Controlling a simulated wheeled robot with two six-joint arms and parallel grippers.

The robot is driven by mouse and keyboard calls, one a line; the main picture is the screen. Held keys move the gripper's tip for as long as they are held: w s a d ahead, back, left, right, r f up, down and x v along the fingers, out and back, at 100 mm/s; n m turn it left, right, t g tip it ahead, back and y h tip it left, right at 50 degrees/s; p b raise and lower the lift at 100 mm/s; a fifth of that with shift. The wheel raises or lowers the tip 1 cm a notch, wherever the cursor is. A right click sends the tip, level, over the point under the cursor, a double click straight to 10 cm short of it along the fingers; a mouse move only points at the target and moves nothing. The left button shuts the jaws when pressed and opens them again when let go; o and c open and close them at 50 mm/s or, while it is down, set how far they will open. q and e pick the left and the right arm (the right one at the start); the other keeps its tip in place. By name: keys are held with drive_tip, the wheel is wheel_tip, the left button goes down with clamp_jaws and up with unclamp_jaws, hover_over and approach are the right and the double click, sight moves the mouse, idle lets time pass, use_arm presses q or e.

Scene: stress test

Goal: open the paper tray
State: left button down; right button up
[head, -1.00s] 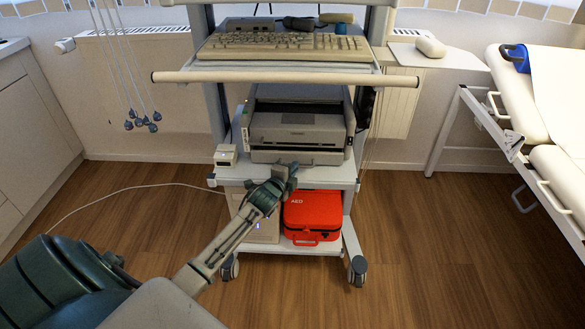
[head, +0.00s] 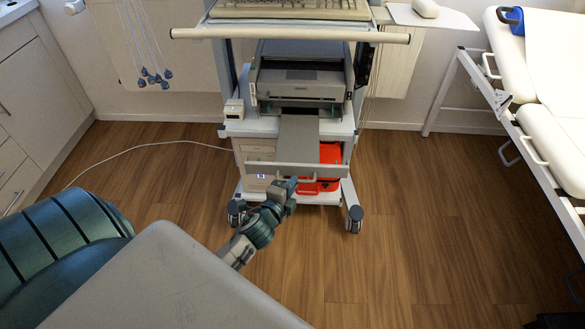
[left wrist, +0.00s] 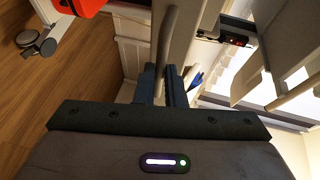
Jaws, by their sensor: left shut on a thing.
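The printer (head: 300,84) stands on the middle shelf of a white cart. Its grey paper tray (head: 299,138) is drawn far out towards me, with the wide front panel (head: 265,168) beyond the shelf edge. My left gripper (head: 287,185) is at the panel's front, at its handle. In the left wrist view, the two dark fingers (left wrist: 162,84) are closed around the upright-looking handle bar (left wrist: 166,42). My right gripper is not in view.
A red AED case (head: 325,183) sits on the lower shelf behind the tray front. A small white box (head: 234,109) is left of the printer. An examination bed (head: 550,95) stands at right. The wooden floor (head: 420,240) before the cart is clear.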

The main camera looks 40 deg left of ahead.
use_arm(q)
drive_tip(key=shift+s+d, duration=0.4)
drive_tip(key=shift+s, duration=0.3)
